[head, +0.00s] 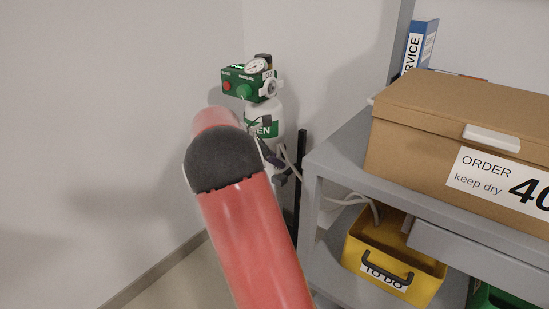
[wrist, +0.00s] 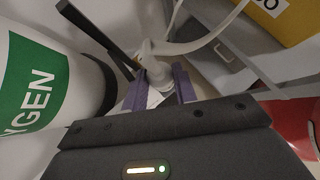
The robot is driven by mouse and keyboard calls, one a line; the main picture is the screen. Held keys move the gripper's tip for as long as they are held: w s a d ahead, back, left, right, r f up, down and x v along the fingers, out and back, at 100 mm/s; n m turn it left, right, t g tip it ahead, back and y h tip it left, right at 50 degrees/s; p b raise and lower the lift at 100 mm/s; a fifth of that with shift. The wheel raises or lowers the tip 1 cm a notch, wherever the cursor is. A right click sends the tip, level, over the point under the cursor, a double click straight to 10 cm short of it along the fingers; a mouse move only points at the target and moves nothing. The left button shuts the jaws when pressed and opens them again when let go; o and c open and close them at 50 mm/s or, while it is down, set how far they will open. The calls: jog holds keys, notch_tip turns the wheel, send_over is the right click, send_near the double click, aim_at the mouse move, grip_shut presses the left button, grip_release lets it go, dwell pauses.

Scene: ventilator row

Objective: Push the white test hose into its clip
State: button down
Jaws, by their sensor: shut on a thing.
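The white test hose (wrist: 195,42) curves down from the top of the wrist view to a pale end piece between my fingers. My gripper (wrist: 159,84) has its purple fingers shut on that end piece. In the head view the white hose (head: 291,163) runs beside the oxygen cylinder toward the shelf unit, and my gripper is a small dark shape partly behind my red arm. I cannot make out the clip in either view.
A white oxygen cylinder (head: 264,112) with a green valve block (head: 249,82) stands close left of my gripper. A black upright post (head: 301,170) stands close right. The grey shelf unit (head: 335,155) holds a cardboard box (head: 420,105) and a yellow bin (head: 436,273).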

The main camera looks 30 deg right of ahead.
jog(key=shift+s+d+p, duration=0.15)
jog(key=shift+s+p, duration=0.05)
jog(key=shift+p, duration=0.4)
dwell(0.4)
jog(key=shift+w+r+p, duration=0.1)
jog(key=shift+r+p, duration=0.1)
jog(key=shift+p, duration=0.65)
dwell(0.8)
jog(key=shift+f, duration=0.8)
dwell(1.0)
jog(key=shift+w+a+r+p, duration=0.1)
jog(key=shift+a+r+p, duration=0.15)
jog(key=shift+r+p, duration=0.55)
dwell(1.2)
jog(key=shift+d+f+p, duration=0.15)
jog(key=shift+p, duration=0.45)
jog(key=shift+d+f, duration=0.1)
jog(key=shift+d, duration=0.05)
dwell(0.8)
